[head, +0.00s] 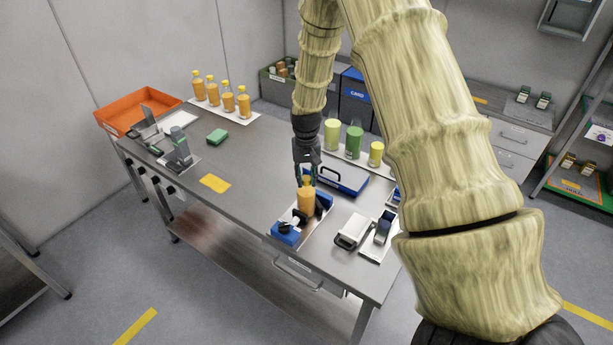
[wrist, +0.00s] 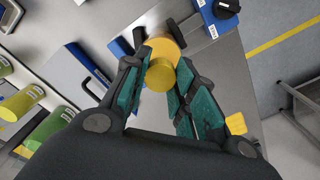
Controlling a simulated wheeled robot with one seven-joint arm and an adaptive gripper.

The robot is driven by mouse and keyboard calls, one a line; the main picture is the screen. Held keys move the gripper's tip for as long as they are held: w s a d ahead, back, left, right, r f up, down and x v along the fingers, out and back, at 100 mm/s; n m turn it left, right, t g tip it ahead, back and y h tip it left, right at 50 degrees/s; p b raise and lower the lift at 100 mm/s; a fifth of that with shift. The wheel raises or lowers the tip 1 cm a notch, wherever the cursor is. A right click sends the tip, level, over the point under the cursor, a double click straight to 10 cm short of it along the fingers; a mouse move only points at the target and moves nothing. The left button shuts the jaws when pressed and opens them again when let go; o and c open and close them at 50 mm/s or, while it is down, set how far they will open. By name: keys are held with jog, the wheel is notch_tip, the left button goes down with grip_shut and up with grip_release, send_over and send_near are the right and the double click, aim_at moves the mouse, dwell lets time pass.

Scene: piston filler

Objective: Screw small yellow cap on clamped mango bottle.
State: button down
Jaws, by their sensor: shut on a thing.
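The mango bottle (head: 306,202), filled orange, stands upright in the blue clamp (head: 286,234) on the front right part of the bench. A small yellow cap (head: 307,182) is at the bottle's top. My gripper (head: 306,173) points down from above, over the bottle. In the wrist view the yellow cap (wrist: 160,76) sits between the two green-padded fingers, which are shut on it. The orange bottle (wrist: 164,46) shows right behind the cap, in line with it. The cap hides the bottle's neck there, so I cannot tell how far the cap is seated.
Several capped orange bottles (head: 227,97) stand on a white tray at the back left. Green and yellow containers (head: 353,142) stand behind the clamp. A blue case (head: 343,179) lies close behind the bottle; a scale (head: 352,231) is at its right. The bench middle is mostly clear.

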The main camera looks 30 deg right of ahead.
jog(key=m, duration=0.7)
jog(key=shift+m, duration=0.3)
jog(key=m, duration=0.7)
jog(key=c, duration=1.1)
grip_release()
jog(key=shift+r, duration=3.5)
